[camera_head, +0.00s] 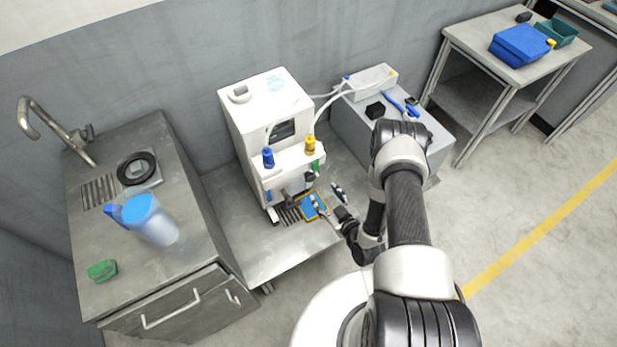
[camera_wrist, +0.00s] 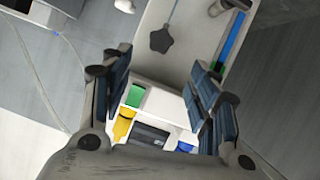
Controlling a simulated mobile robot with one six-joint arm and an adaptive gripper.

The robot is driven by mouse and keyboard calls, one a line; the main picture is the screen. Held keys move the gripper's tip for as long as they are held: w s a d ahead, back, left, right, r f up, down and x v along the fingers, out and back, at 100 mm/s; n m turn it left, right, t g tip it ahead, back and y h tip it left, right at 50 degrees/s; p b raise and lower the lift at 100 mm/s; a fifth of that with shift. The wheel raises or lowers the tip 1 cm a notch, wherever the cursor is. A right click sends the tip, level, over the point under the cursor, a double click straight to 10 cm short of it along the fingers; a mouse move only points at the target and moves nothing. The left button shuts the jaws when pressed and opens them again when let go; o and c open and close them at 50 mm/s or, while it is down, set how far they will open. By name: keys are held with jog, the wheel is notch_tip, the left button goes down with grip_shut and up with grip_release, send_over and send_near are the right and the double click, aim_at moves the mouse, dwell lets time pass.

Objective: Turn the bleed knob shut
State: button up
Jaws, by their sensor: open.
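A dark lobed knob (camera_wrist: 160,41), which I take to be the bleed knob, sits on the white machine's front (camera_head: 250,112) at the end of a thin stem. In the head view it is a small dark spot (camera_head: 310,176) below the yellow-topped bottle. My gripper (camera_head: 328,199) is open in front of the machine's lower right. In the wrist view, my gripper (camera_wrist: 162,75) has its fingers wide apart and empty. The knob shows beyond the gap between the fingertips, apart from both. How far the knob is turned cannot be told.
A yellow bottle (camera_head: 310,146), a blue bottle (camera_head: 268,158) and a green part (camera_wrist: 136,95) are close to the knob. A blue, orange-rimmed piece (camera_head: 313,207) lies below. A sink counter (camera_head: 92,245) with a jug stands left; a grey box (camera_head: 347,122) stands right.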

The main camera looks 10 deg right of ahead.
aim_at(311, 178)
jog(key=b+x, duration=0.4)
jog(key=x, duration=1)
jog(key=c, duration=1.1)
